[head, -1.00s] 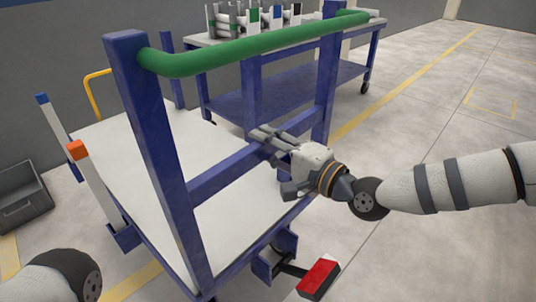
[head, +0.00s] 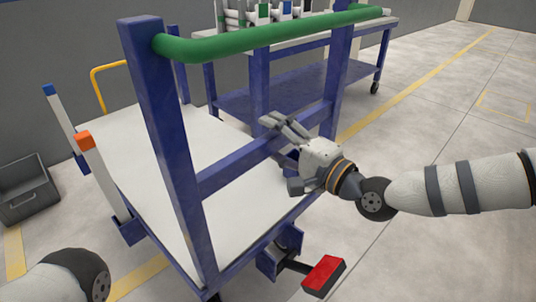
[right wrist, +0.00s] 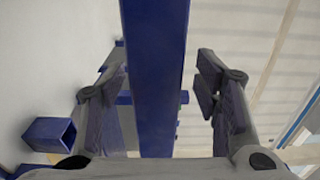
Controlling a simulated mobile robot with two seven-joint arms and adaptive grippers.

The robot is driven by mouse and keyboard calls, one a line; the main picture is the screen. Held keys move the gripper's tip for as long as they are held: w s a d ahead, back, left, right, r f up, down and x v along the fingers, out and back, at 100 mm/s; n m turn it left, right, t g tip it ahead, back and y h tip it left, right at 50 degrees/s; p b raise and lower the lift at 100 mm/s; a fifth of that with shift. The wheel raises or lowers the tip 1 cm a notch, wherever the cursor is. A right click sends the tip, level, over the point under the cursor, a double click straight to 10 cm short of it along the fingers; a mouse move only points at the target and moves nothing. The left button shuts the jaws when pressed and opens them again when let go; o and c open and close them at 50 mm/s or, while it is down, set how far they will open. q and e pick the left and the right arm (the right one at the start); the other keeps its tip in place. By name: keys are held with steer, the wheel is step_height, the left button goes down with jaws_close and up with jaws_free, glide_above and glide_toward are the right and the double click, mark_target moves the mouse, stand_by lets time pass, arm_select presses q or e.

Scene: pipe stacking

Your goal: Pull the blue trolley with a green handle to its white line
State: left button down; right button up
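The blue trolley (head: 175,150) has a white deck and a green handle (head: 270,38) across the top of its end frame. My right gripper (head: 280,143) is at the blue crossbar (head: 232,168) below the handle, towards the bar's right end. In the right wrist view the blue bar (right wrist: 155,70) runs between the two fingers of the gripper (right wrist: 163,88), with a gap on each side. The gripper is open around it. My left gripper is out of view; only part of my left arm shows at lower left. I cannot make out a white line.
A second blue trolley (head: 300,90) with white pipe parts on top stands close behind. A red pedal (head: 323,276) sticks out low at the near end. A dark crate (head: 28,190) lies at the left by the wall. The floor at the right is clear, with yellow lines.

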steer(key=shift+f, duration=0.2)
steer(key=p+v, duration=0.3)
steer(key=v, duration=0.9)
